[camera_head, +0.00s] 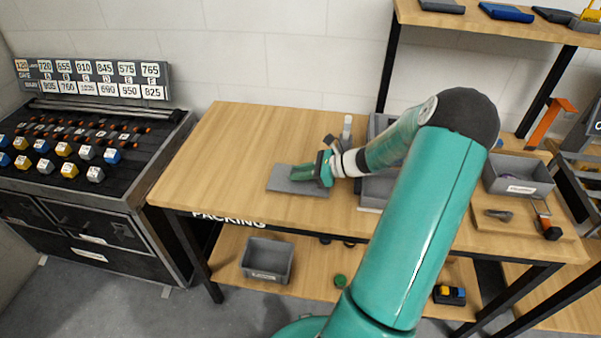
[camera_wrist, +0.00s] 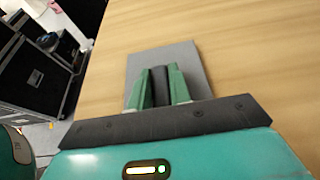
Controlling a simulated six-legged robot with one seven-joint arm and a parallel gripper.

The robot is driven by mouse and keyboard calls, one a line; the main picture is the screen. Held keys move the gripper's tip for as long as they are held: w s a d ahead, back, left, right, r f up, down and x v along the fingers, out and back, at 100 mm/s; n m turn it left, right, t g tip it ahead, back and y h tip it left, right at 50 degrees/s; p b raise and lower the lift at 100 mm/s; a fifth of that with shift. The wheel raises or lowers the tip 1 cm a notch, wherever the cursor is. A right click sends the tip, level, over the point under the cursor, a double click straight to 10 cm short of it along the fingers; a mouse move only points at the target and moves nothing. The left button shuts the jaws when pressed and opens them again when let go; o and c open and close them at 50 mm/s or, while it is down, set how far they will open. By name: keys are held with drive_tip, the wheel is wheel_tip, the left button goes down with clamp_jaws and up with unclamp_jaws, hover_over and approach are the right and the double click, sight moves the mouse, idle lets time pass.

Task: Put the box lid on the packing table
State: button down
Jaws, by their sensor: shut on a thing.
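The box lid (camera_head: 282,184) is a flat grey plate with a dark raised bar between my fingers. It is over the left-middle part of the wooden packing table (camera_head: 228,142), level and at or very near the tabletop; I cannot tell if it touches. In the wrist view the lid (camera_wrist: 140,65) lies beyond my fingers, with bare wood around it. My gripper (camera_head: 302,174) has green fingers, shut on the lid's dark bar; the gripper also shows in the wrist view (camera_wrist: 158,78). The fingers cover part of the lid.
A grey open box (camera_head: 376,190) stands right of my gripper, partly hidden by my arm. A small pale cylinder (camera_head: 347,127) stands behind. A grey bin (camera_head: 517,176) is at the table's right. The table's left side is clear. A black console (camera_head: 90,215) stands left.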

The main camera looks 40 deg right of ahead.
drive_tip(key=c, duration=1.3)
unclamp_jaws()
drive_tip(key=shift+f, duration=0.15)
drive_tip(key=v, duration=1.2)
drive_tip(key=w+a+r+n+g+h, duration=0.1)
drive_tip(key=a+r+n+g, duration=0.25)
drive_tip(key=a, duration=0.45)
drive_tip(key=w+a+r+n+g+h, duration=0.1)
drive_tip(key=a+r+n+g, duration=0.15)
drive_tip(key=a+n, duration=0.35)
drive_tip(key=w+a+r+n+g+h, duration=0.1)
drive_tip(key=a+r+n+g, duration=0.2)
drive_tip(key=a, duration=0.6)
drive_tip(key=s+a+r+n+t+h, duration=0.2)
drive_tip(key=s+a+r+n, duration=0.2)
drive_tip(key=a+n, duration=0.3)
drive_tip(key=s+a+r+n+t+h, duration=0.1)
drive_tip(key=s+a+r+n+h, duration=0.2)
drive_tip(key=s+a+n, duration=0.4)
drive_tip(key=shift+a+r+n+t, duration=0.4)
drive_tip(key=shift+a+r+n, duration=0.1)
drive_tip(key=shift+r+n, duration=0.45)
